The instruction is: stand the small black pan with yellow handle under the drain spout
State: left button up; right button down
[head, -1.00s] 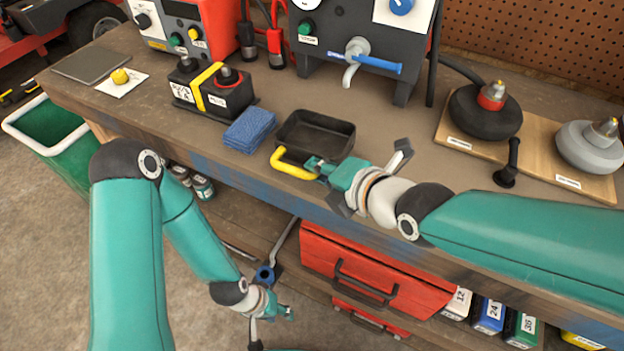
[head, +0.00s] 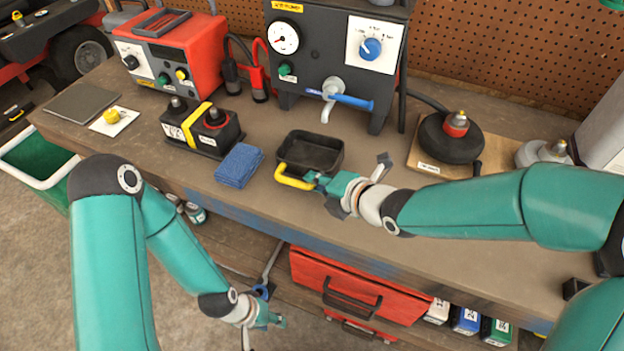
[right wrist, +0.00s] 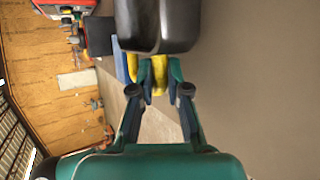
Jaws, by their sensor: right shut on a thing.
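The small black pan (head: 298,148) is in front of the dark pump unit, its square tray facing up. Its yellow handle (head: 290,180) points toward the bench's front edge. My right gripper (head: 316,182) is shut on the handle; the right wrist view shows the fingers (right wrist: 160,75) around the yellow handle, with the pan (right wrist: 157,30) beyond. I cannot tell whether the pan touches the bench. The grey drain spout (head: 327,113), with a blue lever, is behind and slightly right of the pan, above it. My left gripper (head: 272,321) hangs low before the bench; its jaw opening is unclear.
A blue folded cloth (head: 239,165) lies left of the pan. A black battery-like box (head: 203,131) and red charger (head: 170,55) stand further left. A black round weight (head: 450,143) sits on a board at right. Red drawers (head: 355,290) are below the bench.

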aim_at(333, 172)
jog(key=shift+w+d+r+p, duration=0.1)
jog(key=shift+w+d+p, duration=0.15)
jog(key=shift+w+p, duration=0.55)
jog(key=shift+w+d+f+p, duration=0.1)
jog(key=shift+w+d+p, duration=0.1)
jog(key=shift+w+p, duration=0.6)
jog(key=shift+w+d+r+p, duration=0.1)
jog(key=shift+w+d+p, duration=0.15)
jog(key=shift+w+p, duration=0.55)
jog(key=shift+f, duration=0.45)
jog(key=shift+s+f+b, duration=0.1)
jog(key=shift+f+b, duration=0.1)
jog(key=shift+b, duration=0.6)
jog(key=c, duration=1.1)
grip_release()
jog(key=shift+f, duration=0.1)
jog(key=shift+s+d, duration=0.1)
